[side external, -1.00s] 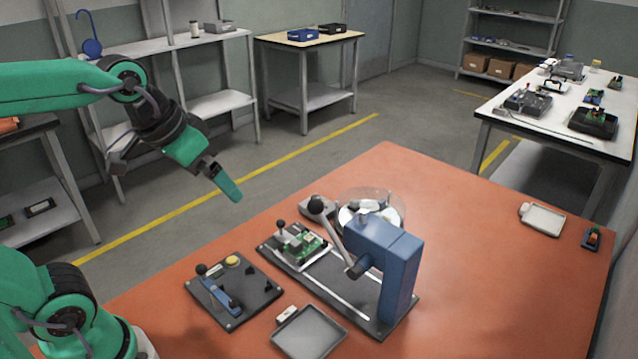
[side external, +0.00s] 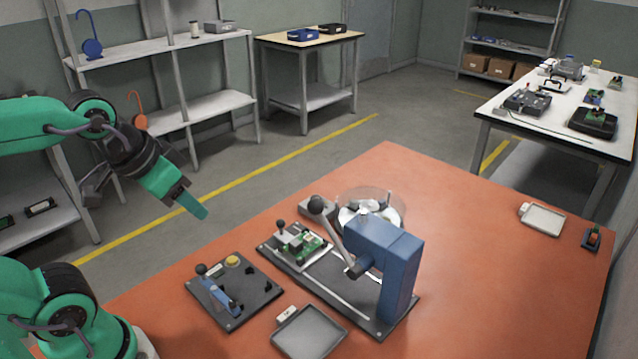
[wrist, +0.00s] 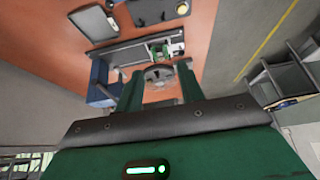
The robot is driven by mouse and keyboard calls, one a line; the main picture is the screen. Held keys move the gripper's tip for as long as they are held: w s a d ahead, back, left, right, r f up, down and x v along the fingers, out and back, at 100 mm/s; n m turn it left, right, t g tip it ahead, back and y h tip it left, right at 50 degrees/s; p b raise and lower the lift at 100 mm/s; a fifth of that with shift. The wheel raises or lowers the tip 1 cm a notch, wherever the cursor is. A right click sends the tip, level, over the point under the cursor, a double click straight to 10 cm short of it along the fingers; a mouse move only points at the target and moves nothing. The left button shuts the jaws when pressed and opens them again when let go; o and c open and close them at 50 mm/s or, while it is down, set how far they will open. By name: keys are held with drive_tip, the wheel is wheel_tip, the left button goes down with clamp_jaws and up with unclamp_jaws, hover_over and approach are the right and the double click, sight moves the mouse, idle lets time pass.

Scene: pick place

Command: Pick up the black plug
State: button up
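My gripper (side external: 195,204) hangs in the air to the left of the work table's things, well above and apart from them. In the wrist view its two fingers (wrist: 160,78) are spread with nothing held between them. A dark plate (side external: 262,302) with a blue lever lies on the table, and small black pieces (side external: 268,287) sit on it. A clear round bowl (side external: 345,200) stands behind the blue press and holds white and dark parts. I cannot tell which small dark part is the black plug.
The blue press (side external: 398,275) with its raised lever stands mid-table. A green circuit board (side external: 313,245) sits on its base. A grey tray (side external: 308,334) lies at the front. The orange table is clear on the right, before a small white tray (side external: 541,219).

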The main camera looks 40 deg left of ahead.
drive_tip(key=shift+w, duration=0.1)
drive_tip(key=w+d+r+g, duration=0.2)
drive_tip(key=w+g, duration=0.1)
drive_tip(key=w, duration=1.8)
drive_tip(key=w+d+f+g, duration=0.1)
drive_tip(key=w+f, duration=0.4)
drive_tip(key=w+d+f, duration=0.1)
drive_tip(key=w+f, duration=0.4)
drive_tip(key=w+d+f+g, duration=0.1)
drive_tip(key=w+d+f, duration=0.1)
drive_tip(key=w+f, duration=0.3)
drive_tip(key=shift+w+d+f+g, duration=0.1)
drive_tip(key=shift+w+g, duration=0.2)
drive_tip(key=shift+w, duration=0.25)
drive_tip(key=shift+w+f, duration=0.15)
drive_tip(key=shift+f, duration=0.15)
drive_tip(key=shift+f, duration=0.1)
drive_tip(key=shift+f, duration=1.2)
